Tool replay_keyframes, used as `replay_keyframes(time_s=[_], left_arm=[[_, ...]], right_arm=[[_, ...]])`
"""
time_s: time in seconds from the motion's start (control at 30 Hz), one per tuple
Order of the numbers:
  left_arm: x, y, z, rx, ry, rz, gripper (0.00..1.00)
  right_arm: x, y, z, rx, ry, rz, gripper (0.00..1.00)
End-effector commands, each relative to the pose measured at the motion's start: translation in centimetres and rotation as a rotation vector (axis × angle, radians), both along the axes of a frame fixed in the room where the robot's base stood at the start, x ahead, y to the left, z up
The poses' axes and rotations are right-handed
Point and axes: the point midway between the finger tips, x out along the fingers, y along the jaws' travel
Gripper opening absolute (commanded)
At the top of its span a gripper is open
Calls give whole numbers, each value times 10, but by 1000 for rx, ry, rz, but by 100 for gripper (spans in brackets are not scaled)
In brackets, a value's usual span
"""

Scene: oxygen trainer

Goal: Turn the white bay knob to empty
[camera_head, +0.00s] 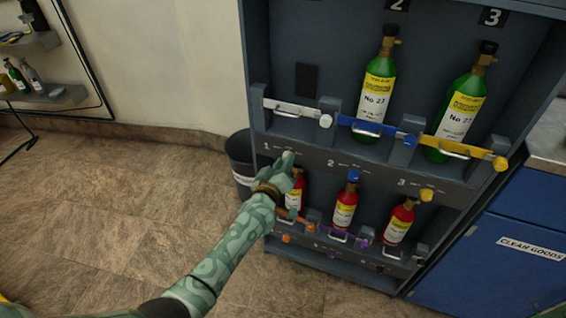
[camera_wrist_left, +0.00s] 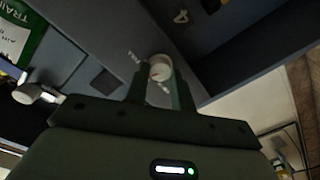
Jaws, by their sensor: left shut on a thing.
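The white bay knob (camera_wrist_left: 160,68) shows in the left wrist view as a round white dial on the rack's shelf edge, with small markings beside it. My left gripper (camera_wrist_left: 160,88) has its two fingers on either side of the knob and is shut on it. In the head view my left gripper (camera_head: 286,160) reaches the label strip of bay 1, and its fingers hide the knob there. A blue knob (camera_head: 355,175) and a yellow knob (camera_head: 427,194) sit on the same strip at bays 2 and 3. My right gripper is not in view.
The rack (camera_head: 262,60) holds green cylinders (camera_head: 378,85) above and red cylinders (camera_head: 345,208) below. Bay 1's upper place is empty behind a white bar (camera_head: 290,107). A dark bin (camera_head: 240,160) stands left of the rack. A blue cabinet (camera_head: 490,250) stands right. Floor at left is clear.

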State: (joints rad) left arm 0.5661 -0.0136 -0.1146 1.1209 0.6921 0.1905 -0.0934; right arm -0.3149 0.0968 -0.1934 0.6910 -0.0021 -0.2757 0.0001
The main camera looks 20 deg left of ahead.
Motion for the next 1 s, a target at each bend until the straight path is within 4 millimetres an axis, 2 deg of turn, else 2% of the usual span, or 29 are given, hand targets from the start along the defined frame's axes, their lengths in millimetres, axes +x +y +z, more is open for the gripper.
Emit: replay_keyframes(time_s=[0.2,0.63,1.0], left_arm=[[0,1,0,-203,7,0,1],[0,2,-2,-612,24,1,1],[0,2,-4,-962,35,2,1]], right_arm=[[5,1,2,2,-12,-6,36],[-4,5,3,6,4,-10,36],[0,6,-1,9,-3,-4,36]])
